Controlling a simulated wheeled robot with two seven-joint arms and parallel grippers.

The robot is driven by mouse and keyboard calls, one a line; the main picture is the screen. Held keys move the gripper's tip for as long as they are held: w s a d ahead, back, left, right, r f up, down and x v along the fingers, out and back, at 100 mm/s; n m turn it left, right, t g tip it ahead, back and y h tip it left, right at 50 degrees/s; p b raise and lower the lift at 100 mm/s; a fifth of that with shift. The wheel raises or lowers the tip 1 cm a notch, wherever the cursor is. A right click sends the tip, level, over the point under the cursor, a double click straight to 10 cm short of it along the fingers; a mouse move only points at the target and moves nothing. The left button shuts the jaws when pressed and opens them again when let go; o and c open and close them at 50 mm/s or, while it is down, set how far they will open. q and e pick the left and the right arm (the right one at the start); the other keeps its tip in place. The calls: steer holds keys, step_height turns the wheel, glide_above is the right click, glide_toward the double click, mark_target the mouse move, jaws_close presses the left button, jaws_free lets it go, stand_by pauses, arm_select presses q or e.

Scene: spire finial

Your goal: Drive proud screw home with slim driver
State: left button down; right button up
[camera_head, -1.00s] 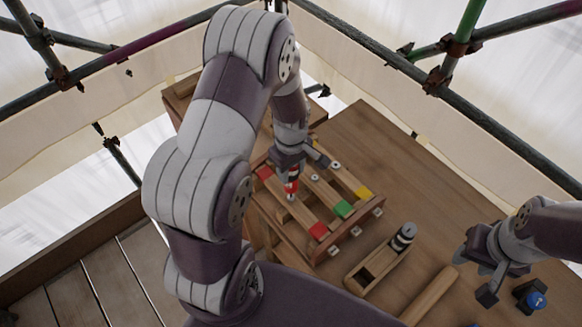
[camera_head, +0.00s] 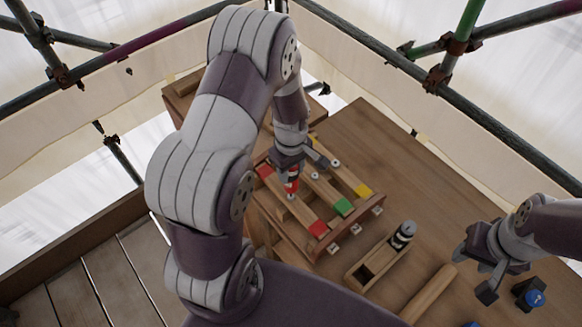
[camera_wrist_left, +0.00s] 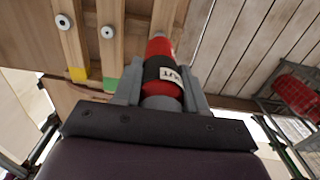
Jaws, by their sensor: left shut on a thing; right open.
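My left gripper (camera_head: 290,172) is shut on a red and black screwdriver (camera_head: 292,188), held upright with its lower end over the left rail of the wooden frame (camera_head: 300,213). In the left wrist view the driver's handle (camera_wrist_left: 162,68), with a black band and white label, sits between the fingers. The driver's tip and any screw under it are hidden. Pale screw heads show on the other rails, such as one screw (camera_head: 314,175); two screws also show in the left wrist view, one of them (camera_wrist_left: 107,32). My right gripper (camera_head: 477,276) is open and empty above the table at the right.
A wooden holder (camera_head: 368,272) with a black-and-white-banded driver (camera_head: 403,235) stands right of the frame. A wooden bar (camera_head: 430,295) and a blue-topped item (camera_head: 535,297) lie near the right front. The back right of the table (camera_head: 400,160) is clear.

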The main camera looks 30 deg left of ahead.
arm_select(q)
steer(key=shift+r, duration=0.1)
step_height(320, 180, up, 7)
steer(key=p, duration=0.6)
stand_by(2.0)
